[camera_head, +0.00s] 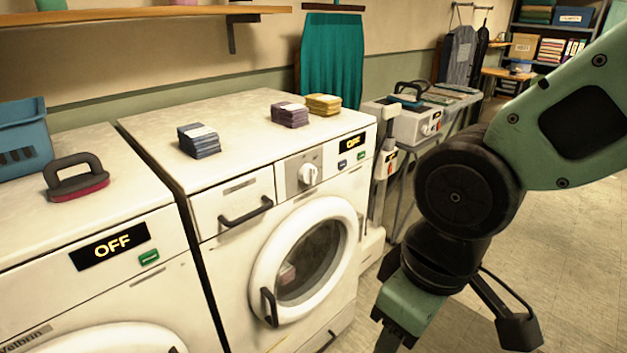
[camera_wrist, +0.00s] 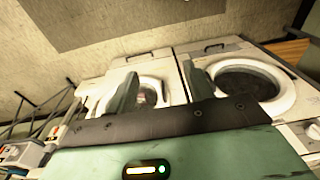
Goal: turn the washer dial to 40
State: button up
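The washer (camera_head: 237,232) is white, with a round glass door, in the middle of the head view. Its dial (camera_head: 308,173) is a pale knob on a grey panel above the door, left of a lit display reading OFF (camera_head: 353,143). My gripper (camera_wrist: 160,72) is open and empty in the wrist view, its two green fingers apart and away from the dial. That view looks upside down; the washer's door (camera_wrist: 148,93) shows between the fingers. I cannot make out the dial there. The fingers are not visible in the head view.
A second machine (camera_head: 100,290), also reading OFF, stands at left with a brush (camera_head: 76,178) and blue basket (camera_head: 22,138) on top. Folded cloth stacks (camera_head: 199,140) lie on the washer. A side table with a small appliance (camera_head: 415,122) stands beyond. Floor (camera_head: 570,240) at right is clear.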

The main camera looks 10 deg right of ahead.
jog(key=shift+o, duration=0.8)
jog(key=w+f+t+y+b, duration=0.1)
jog(key=w+f+t+b, duration=0.1)
jog(key=w+f, duration=0.2)
jog(key=w, duration=0.3)
jog(key=shift+w+a+t+b, duration=0.2)
jog(key=shift+a+t+b, duration=0.05)
jog(key=shift+t+b, duration=0.05)
jog(key=n+t+y+b, duration=0.1)
jog(key=t+y+b, duration=0.7)
jog(key=t+b, duration=0.35)
send_near(314, 179)
jog(key=shift+t, duration=0.25)
jog(key=p+x, duration=0.2)
jog(key=x, duration=0.7)
jog(key=shift+a+f, duration=0.1)
jog(key=shift+a, duration=0.05)
jog(key=c, duration=1)
